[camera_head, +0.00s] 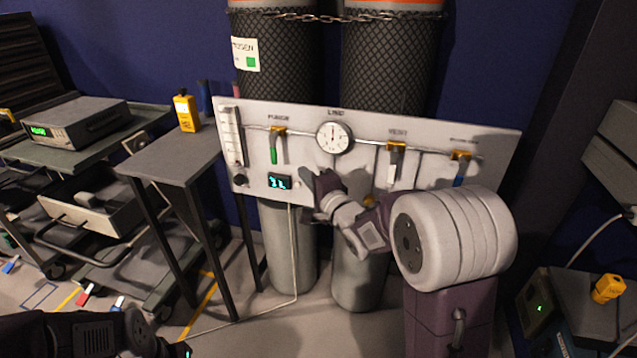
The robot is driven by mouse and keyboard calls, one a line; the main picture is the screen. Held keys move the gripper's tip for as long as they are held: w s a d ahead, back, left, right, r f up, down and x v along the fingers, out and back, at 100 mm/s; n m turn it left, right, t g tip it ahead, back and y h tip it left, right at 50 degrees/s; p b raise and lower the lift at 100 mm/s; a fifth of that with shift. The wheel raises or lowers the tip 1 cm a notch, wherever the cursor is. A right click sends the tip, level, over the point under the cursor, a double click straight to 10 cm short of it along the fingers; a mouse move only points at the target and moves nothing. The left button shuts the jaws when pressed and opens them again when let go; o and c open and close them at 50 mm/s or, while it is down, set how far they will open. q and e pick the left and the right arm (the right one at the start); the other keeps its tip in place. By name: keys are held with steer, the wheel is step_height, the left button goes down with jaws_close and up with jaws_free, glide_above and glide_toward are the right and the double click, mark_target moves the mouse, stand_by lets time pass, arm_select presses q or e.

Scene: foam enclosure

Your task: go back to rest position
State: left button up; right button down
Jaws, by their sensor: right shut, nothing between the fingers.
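My right gripper (325,188) is in front of the lower middle of the white gas panel (310,125). It is shut and I see nothing in it. Its fingers are small and dark here, just right of the panel's lit display (280,181). My right arm reaches in from the lower right and covers the panel's lower right part. I cannot tell whether the gripper touches the panel. A dark part of my left arm shows at the bottom left, but I do not make out its gripper.
Two gas cylinders (275,55) stand behind the panel, held by a chain (330,17). A narrow table (165,160) with a yellow meter (186,111) stands left. A cart (95,150) carries an instrument (78,120). Another yellow device (608,288) sits at right.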

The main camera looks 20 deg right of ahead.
steer(key=b+v, duration=0.1)
steer(key=v, duration=0.4)
steer(key=shift+d+f, duration=0.1)
steer(key=shift+f, duration=0.05)
